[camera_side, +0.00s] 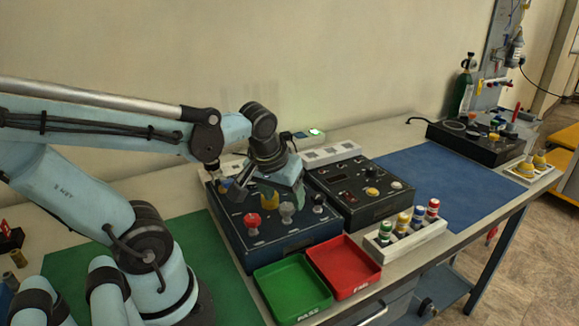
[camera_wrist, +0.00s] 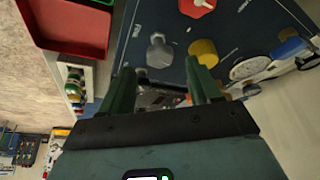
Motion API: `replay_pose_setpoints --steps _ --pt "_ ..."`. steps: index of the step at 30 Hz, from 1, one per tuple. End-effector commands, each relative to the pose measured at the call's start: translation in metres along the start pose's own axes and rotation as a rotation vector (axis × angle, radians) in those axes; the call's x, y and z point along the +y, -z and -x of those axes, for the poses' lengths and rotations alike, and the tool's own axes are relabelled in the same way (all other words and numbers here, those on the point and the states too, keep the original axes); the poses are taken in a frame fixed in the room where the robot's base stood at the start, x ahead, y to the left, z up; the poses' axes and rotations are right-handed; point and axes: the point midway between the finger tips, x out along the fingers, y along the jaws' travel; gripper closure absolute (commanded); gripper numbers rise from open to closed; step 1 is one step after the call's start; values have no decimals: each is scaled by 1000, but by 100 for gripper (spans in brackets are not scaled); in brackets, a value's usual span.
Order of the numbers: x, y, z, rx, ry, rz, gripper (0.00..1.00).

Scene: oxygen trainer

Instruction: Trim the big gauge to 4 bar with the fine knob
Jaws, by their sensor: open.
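A dark blue panel box (camera_side: 295,238) stands on the bench. It carries a red knob (camera_side: 252,220), a grey knob (camera_side: 287,210), a yellow knob (camera_side: 269,200) and a blue knob (camera_side: 224,185). My gripper (camera_side: 240,190) is low over the back of this panel. In the wrist view my gripper (camera_wrist: 163,75) is open, with nothing seen held between its fingers. The grey knob (camera_wrist: 158,50) and yellow knob (camera_wrist: 203,52) appear just beyond the fingertips. A round white gauge (camera_wrist: 250,68) lies beside the yellow knob; its reading is illegible.
A green tray (camera_side: 290,290) and a red tray (camera_side: 345,265) lie in front of the panel. A black control box (camera_side: 370,205) stands to its right. A white rack (camera_side: 405,240) holds several coloured cylinders. The blue mat (camera_side: 450,185) is mostly clear.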

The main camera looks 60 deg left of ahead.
Motion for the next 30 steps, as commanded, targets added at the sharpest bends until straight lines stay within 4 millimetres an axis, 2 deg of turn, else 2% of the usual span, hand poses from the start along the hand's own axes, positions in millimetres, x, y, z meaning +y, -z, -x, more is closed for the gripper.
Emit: replay_pose_setpoints --steps 19,24,30 --pt "0 -1 74 -1 -1 -1 37" --pt "0 -1 85 -1 0 -1 37" --pt "0 -1 89 -1 0 -1 37"
